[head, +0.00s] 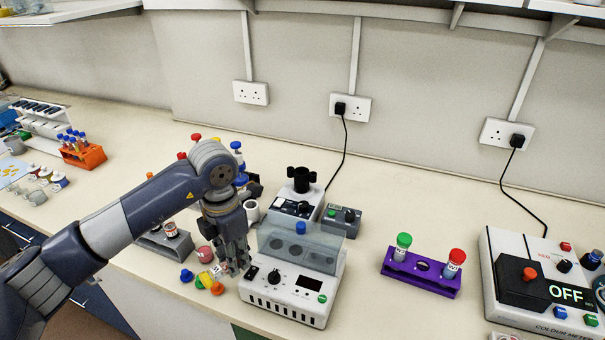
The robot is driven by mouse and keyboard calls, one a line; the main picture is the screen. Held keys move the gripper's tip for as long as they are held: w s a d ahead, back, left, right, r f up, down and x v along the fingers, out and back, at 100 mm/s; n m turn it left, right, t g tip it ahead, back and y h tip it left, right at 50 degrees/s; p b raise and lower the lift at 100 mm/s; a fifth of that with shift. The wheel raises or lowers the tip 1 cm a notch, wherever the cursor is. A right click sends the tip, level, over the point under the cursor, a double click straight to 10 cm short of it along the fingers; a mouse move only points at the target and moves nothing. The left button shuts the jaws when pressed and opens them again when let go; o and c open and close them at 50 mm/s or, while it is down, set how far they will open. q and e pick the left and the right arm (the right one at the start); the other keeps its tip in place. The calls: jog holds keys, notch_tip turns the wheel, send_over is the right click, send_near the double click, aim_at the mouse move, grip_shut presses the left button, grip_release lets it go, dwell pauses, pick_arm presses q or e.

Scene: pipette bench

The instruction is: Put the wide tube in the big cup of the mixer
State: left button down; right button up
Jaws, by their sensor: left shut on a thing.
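The mixer (292,207) is a white box with a dark dial on its front, standing behind the block unit with a clear lid. A black cup (302,178) sits on top of it. My left gripper (233,264) points down at the left side of the lidded unit, left of and nearer than the mixer. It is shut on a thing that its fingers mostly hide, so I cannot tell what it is. Two capped tubes, green (402,246) and red (453,263), stand in a purple rack (420,274) with an empty middle hole. My right gripper is not in view.
The white lidded unit (290,292) stands close by my left gripper. Small coloured caps (203,280) and a pink cup (205,254) lie to its left. A colour meter (530,290) stands at the right. The bench behind the purple rack is clear.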

aim_at(214, 281)
pick_arm(q)
jog(key=m, duration=0.1)
jog(key=s+m, duration=0.1)
jog(key=m, duration=0.1)
jog(key=shift+s+a+r+m, duration=0.2)
jog(key=shift+s+a+m, duration=0.1)
jog(key=shift+s+m, duration=0.1)
jog(key=s+m, duration=0.1)
jog(key=m, duration=0.2)
jog(key=s+a+m, duration=0.1)
jog(key=s+m, duration=0.1)
jog(key=m, duration=0.1)
jog(key=s+m, duration=0.1)
jog(key=m, duration=0.2)
jog(key=shift+s+a+r+m+b, duration=0.3)
jog(key=shift+s+a+r, duration=0.05)
jog(key=shift+s, duration=0.05)
jog(key=s+a+m, duration=0.2)
jog(key=s+m, duration=0.6)
jog(key=m, duration=0.5)
jog(key=shift+a+r, duration=0.15)
jog(key=shift+r, duration=0.15)
